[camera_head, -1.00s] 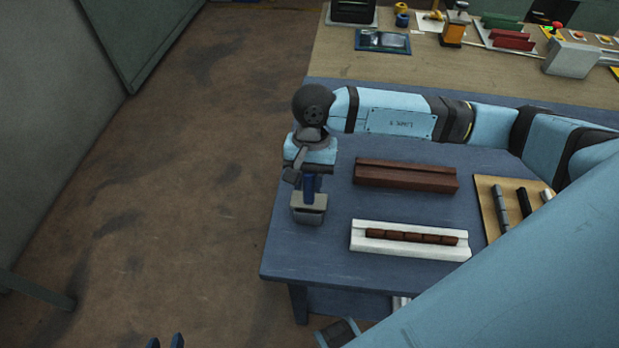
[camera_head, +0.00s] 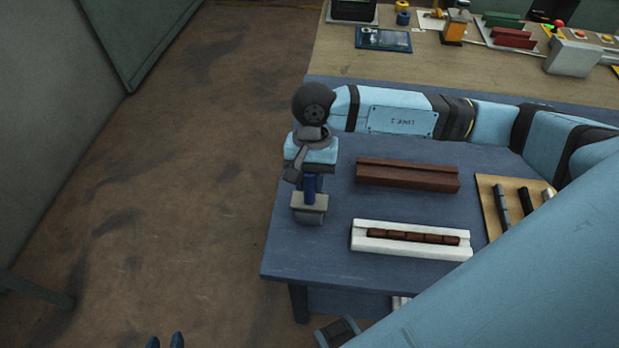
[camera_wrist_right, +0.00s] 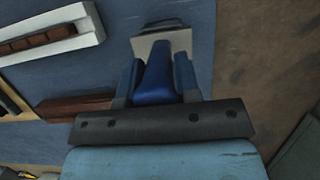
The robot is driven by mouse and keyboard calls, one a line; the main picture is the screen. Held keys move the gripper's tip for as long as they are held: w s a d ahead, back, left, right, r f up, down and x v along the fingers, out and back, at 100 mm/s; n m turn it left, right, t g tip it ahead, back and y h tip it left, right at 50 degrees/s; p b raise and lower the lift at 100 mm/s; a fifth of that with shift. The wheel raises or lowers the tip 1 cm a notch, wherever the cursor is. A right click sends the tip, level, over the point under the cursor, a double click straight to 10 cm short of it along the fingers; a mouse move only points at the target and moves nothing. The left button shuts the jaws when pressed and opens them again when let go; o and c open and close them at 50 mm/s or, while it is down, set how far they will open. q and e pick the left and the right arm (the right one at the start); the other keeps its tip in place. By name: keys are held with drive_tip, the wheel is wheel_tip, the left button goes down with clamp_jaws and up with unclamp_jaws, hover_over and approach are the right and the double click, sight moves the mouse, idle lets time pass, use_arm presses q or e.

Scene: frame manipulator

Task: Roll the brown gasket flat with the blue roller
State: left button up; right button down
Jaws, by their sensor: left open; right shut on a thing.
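The brown gasket (camera_head: 412,238) is a lumpy strip lying in the groove of a white frame (camera_head: 369,245) on the blue table; its strip also shows in the right wrist view (camera_wrist_right: 40,40). My right gripper (camera_head: 312,183) is shut on the blue handle of the blue roller (camera_wrist_right: 155,83), whose pale grey-beige end (camera_head: 309,208) points down. The roller is at the table's left side, left of the white frame and apart from the gasket. My left gripper (camera_head: 165,342) is open at the bottom edge, over the floor; only its fingertips show.
A brown grooved block (camera_head: 407,175) lies behind the white frame. A wooden tray (camera_head: 489,205) with several dark and pale rods stands to the right, partly hidden by my arm. A tan workbench (camera_head: 340,55) with assorted items is behind. The table's front left corner is clear.

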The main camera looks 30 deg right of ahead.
drive_tip(key=shift+s+f, duration=0.25)
drive_tip(key=shift+f, duration=0.2)
drive_tip(key=shift+f+b, duration=0.3)
drive_tip(key=shift+b, duration=0.35)
drive_tip(key=c, duration=0.8)
unclamp_jaws()
drive_tip(key=shift+f, duration=0.1)
drive_tip(key=shift+o, duration=0.2)
drive_tip(key=b+v, duration=0.1)
drive_tip(key=v, duration=1.4)
drive_tip(key=shift+r, duration=0.35)
drive_tip(key=shift+s+a, duration=0.1)
